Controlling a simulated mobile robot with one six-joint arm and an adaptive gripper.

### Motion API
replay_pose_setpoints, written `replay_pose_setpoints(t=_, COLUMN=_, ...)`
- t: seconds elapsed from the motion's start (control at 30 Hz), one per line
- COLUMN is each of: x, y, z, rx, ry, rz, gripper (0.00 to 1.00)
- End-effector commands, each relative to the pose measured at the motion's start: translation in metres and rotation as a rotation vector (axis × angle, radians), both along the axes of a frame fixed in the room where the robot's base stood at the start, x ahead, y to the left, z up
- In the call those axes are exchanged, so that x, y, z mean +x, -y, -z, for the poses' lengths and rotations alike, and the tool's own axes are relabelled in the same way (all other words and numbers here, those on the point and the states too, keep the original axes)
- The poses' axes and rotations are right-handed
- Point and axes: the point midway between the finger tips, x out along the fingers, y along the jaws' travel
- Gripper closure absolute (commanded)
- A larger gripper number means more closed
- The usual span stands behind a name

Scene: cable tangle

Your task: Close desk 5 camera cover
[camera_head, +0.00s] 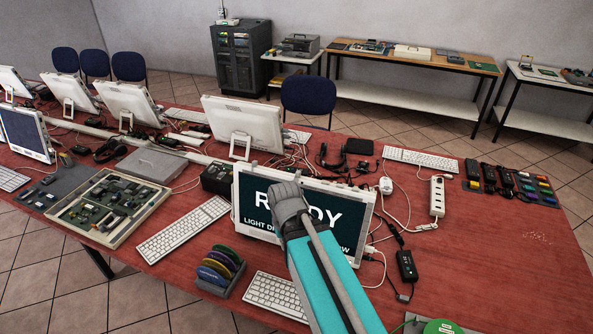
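A white-framed monitor (248,208) stands on the red desk, its dark screen showing large white text that reads like "READY", with a smaller line below. My arm and gripper (285,190) cover the middle of the screen and part of the text. The grey gripper end is near the screen's top edge; I cannot tell if it touches the monitor. Its fingers are too small and turned away to show whether they are open or shut. I cannot make out a camera cover on this monitor; the middle of its top edge is partly behind my gripper. No desk number is readable.
A white keyboard (184,230) and a rack of coloured discs (219,268) lie left of the monitor. A power strip (437,196), black adapter (406,266) and loose cables lie to its right. Another monitor (243,123) stands behind. The red desk's right front is mostly clear.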

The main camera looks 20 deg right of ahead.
Motion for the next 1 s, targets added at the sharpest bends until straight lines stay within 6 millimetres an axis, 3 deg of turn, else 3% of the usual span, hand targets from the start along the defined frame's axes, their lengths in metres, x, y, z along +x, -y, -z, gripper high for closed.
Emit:
replay_pose_setpoints(t=0.17, x=0.026, y=0.005, z=-0.019, rx=0.024, ry=0.015, rz=-0.070, gripper=1.00)
replay_pose_setpoints(t=0.37, x=0.079, y=0.018, z=-0.052, rx=0.072, ry=0.058, rz=-0.236, gripper=1.00)
replay_pose_setpoints(t=0.8, x=0.209, y=0.074, z=-0.136, rx=0.147, ry=0.230, rz=-0.680, gripper=1.00)
replay_pose_setpoints(t=1.0, x=0.243, y=0.094, z=-0.157, rx=0.148, ry=0.292, rz=-0.810, gripper=1.00)
